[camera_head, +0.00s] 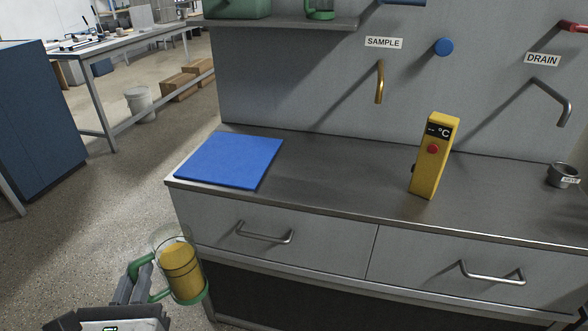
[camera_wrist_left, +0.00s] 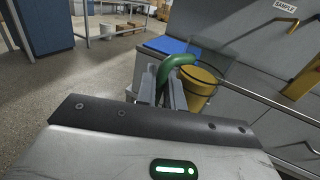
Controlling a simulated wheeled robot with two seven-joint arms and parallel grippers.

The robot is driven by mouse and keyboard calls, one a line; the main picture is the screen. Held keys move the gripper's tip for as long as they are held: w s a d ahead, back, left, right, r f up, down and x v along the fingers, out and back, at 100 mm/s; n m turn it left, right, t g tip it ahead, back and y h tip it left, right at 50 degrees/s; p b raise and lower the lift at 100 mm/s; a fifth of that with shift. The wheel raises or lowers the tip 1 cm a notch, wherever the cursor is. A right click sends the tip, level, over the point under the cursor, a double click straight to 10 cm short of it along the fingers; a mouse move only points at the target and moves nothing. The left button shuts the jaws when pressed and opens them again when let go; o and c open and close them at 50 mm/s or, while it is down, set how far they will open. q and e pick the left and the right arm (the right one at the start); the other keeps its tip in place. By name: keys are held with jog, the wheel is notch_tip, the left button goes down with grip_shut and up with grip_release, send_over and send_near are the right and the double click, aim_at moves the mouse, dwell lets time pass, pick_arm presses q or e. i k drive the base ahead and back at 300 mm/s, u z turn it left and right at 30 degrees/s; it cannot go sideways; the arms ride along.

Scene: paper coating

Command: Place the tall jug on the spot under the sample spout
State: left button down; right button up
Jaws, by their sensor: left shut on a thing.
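The tall jug (camera_head: 184,268) is clear with a green handle and green base, and holds a yellow liquid. My left gripper (camera_head: 143,274) is shut on its green handle, and holds it in front of the counter, below the counter top's level in the picture. In the left wrist view the green handle (camera_wrist_left: 176,66) sits between my fingers, with the yellow liquid to its right. The sample spout (camera_head: 380,82) is a brass tube on the back wall under the SAMPLE label (camera_head: 384,43). My right gripper is not in view.
A blue mat (camera_head: 230,160) lies on the counter's left end. A yellow temperature device (camera_head: 435,156) stands right of the sample spout. The drain spout (camera_head: 552,100) and a small metal cup (camera_head: 562,175) are far right. The metal counter top (camera_head: 335,172) is bare below the sample spout.

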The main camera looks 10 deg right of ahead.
aim_at(360, 174)
jog(key=u, duration=0.35)
jog(key=i, duration=0.45)
jog(key=z, duration=1.5)
jog(key=i, duration=0.35)
jog(key=z, duration=0.1)
